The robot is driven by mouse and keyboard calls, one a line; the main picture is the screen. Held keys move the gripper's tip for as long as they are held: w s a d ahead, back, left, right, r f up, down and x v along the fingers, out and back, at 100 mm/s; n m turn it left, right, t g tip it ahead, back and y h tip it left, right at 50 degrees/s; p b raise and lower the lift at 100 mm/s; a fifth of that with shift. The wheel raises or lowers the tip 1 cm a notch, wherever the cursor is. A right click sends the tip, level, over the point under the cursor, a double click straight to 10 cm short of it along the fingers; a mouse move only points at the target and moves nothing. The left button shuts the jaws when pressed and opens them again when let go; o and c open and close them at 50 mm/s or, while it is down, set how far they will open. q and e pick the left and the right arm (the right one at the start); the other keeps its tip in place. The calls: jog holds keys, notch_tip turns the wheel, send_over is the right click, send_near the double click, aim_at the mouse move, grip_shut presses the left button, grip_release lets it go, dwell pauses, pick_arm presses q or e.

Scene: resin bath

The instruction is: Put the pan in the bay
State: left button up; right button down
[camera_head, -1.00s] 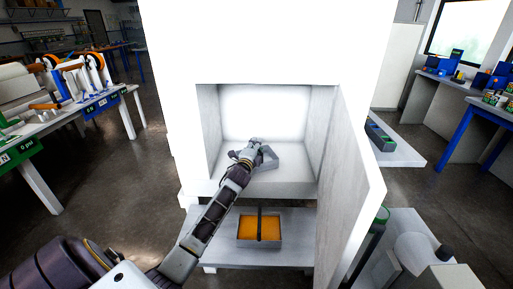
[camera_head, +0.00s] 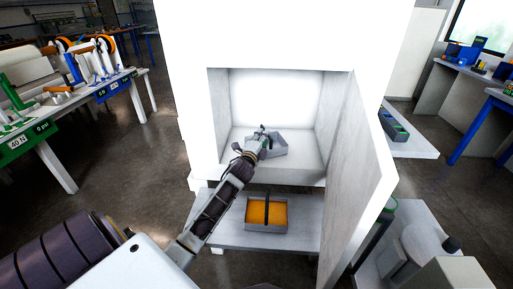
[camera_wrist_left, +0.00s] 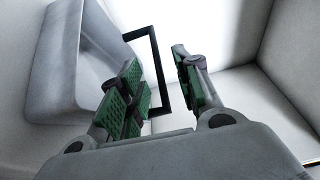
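A grey pan (camera_head: 278,151) sits on the floor of the bay (camera_head: 232,108), the open compartment in the white cabinet. In the left wrist view the pan (camera_wrist_left: 62,50) is at the left, with its thin black bracket handle (camera_wrist_left: 154,42). My left gripper (camera_head: 265,133) is inside the bay over the pan. In the wrist view its green-padded fingers (camera_wrist_left: 158,60) are apart, with part of the handle showing between them. I see no firm grip on it. The far pan edge is cut off. My right gripper is not in view.
The cabinet door (camera_head: 362,170) stands open to the right. Below the bay, a second pan with orange contents (camera_head: 280,228) sits on a low shelf (camera_head: 222,228). Tables with equipment stand at left and right. The bay's right part is clear.

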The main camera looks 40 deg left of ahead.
pick_arm(q)
jog(key=shift+v, duration=3.35)
